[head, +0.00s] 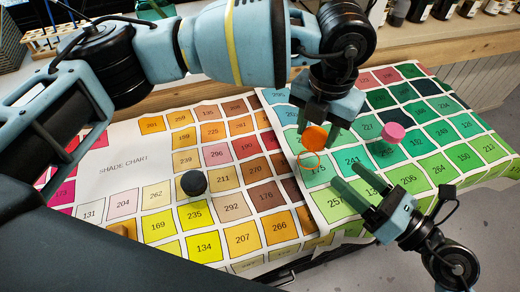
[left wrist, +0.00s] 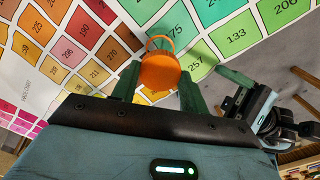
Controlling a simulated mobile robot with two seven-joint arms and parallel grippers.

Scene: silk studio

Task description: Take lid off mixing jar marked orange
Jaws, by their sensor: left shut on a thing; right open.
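My left gripper (head: 318,122) is shut on an orange lid (head: 315,138) above the shade chart. The lid also shows between the fingers in the left wrist view (left wrist: 160,72). A thin orange ring (head: 309,160), apparently the rim or band of the orange-marked jar, shows just below the lid; it also shows beyond the lid in the left wrist view (left wrist: 158,38). The jar's body is hard to make out, and I cannot tell how large the gap to the lid is. My right gripper (head: 346,175) is open and empty, low and to the right of the ring.
A black-topped jar (head: 193,182) stands left on the shade chart (head: 122,165). A pink-topped one (head: 392,132) stands right on the green swatches. A tan object (head: 122,230) is partly hidden by my arm. Bottles (head: 420,10) and a vial rack (head: 45,40) stand along the back.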

